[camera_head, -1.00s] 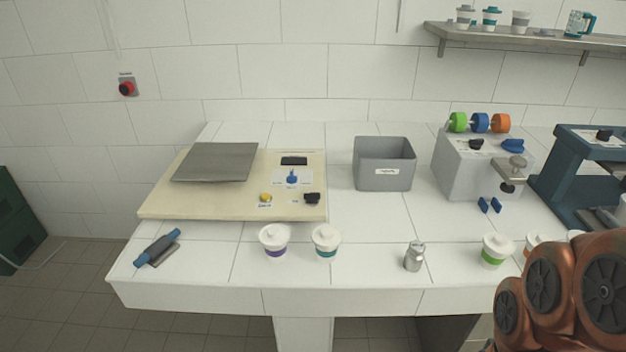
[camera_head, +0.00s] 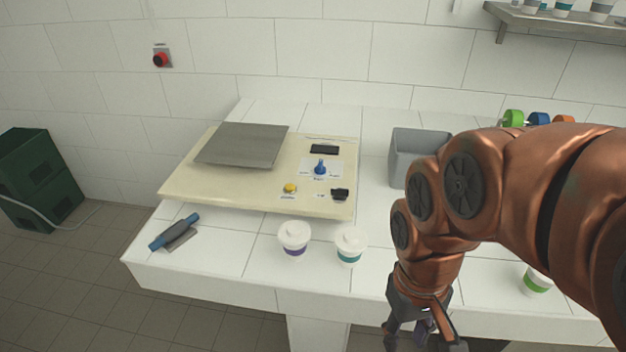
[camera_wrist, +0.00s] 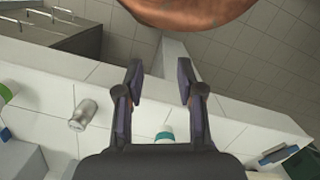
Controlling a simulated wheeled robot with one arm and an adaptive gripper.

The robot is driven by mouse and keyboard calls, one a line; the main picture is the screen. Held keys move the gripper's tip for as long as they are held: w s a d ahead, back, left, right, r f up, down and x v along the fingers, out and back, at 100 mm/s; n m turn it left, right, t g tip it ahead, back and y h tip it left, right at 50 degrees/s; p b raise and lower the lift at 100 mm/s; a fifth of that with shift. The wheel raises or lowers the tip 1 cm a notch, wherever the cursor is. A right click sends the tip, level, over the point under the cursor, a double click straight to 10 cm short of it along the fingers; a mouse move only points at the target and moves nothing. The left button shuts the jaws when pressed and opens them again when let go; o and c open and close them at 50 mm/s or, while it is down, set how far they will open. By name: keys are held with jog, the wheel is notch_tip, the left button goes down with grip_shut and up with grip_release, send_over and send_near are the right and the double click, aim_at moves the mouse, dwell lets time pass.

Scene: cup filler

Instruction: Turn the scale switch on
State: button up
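The scale is a cream board (camera_head: 235,198) with a grey metal plate (camera_head: 243,145) on its left part. On its right part are a small dark display (camera_head: 324,149), a blue knob (camera_head: 320,168), a yellow button (camera_head: 290,188) and a black switch (camera_head: 340,194) near the front right corner. The switch's exact position is too small to tell. My gripper (camera_head: 420,335) hangs low in front of the counter, to the right of and nearer than the scale. In the wrist view my gripper (camera_wrist: 161,95) has its fingers apart with nothing between them.
A blue-handled scraper (camera_head: 174,233) lies at left. A grey bin (camera_head: 402,160) stands right of the scale. A metal shaker (camera_wrist: 83,114) shows in the wrist view.

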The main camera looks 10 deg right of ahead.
jog(key=w+r+n+b, duration=0.2)
jog(key=w+n, duration=0.1)
jog(key=w, duration=0.8)
jog(key=w+r+n+b, duration=0.2)
jog(key=w+n, duration=0.1)
jog(key=w, duration=0.7)
jog(key=n+t+b, duration=0.2)
jog(key=n+b, duration=0.1)
jog(key=n, duration=0.5)
send_over(340, 189)
jog(key=shift+s+f, duration=0.2)
jog(key=shift+f, duration=0.6)
jog(key=shift+w+f, duration=0.25)
jog(key=shift+f, duration=0.05)
jog(key=shift+f+p, duration=0.4)
jog(key=shift+f, duration=3.3)
grip_shut()
